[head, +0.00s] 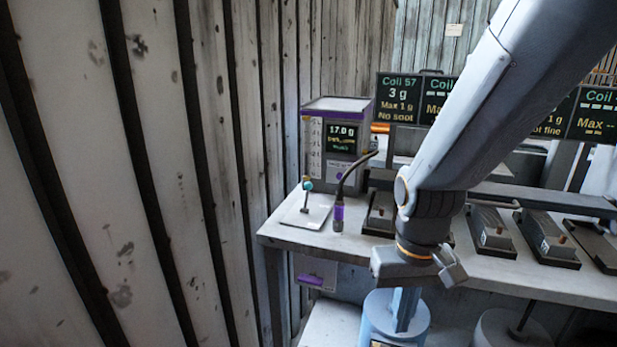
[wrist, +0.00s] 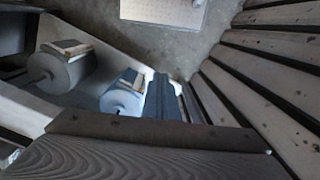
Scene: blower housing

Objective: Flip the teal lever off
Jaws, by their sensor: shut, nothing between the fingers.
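A small upright rod with a teal ball (head: 308,186) stands on a pale plate (head: 305,214) at the left end of the bench. It is the only teal lever-like part I can make out, and its exact tilt is too small to tell. My gripper (head: 450,269) is in the head view, shut and empty, at the front of the bench, well to the right of the teal ball and apart from it. The teal ball is not visible in the wrist view.
A purple-trimmed box with a display (head: 341,141) stands behind the plate. A purple-banded stalk (head: 339,213) stands between plate and arm. Grey blocks (head: 490,232) line the bench (head: 352,247). A corrugated wall (head: 130,190) is at left. Blue-grey drums (wrist: 122,98) sit below.

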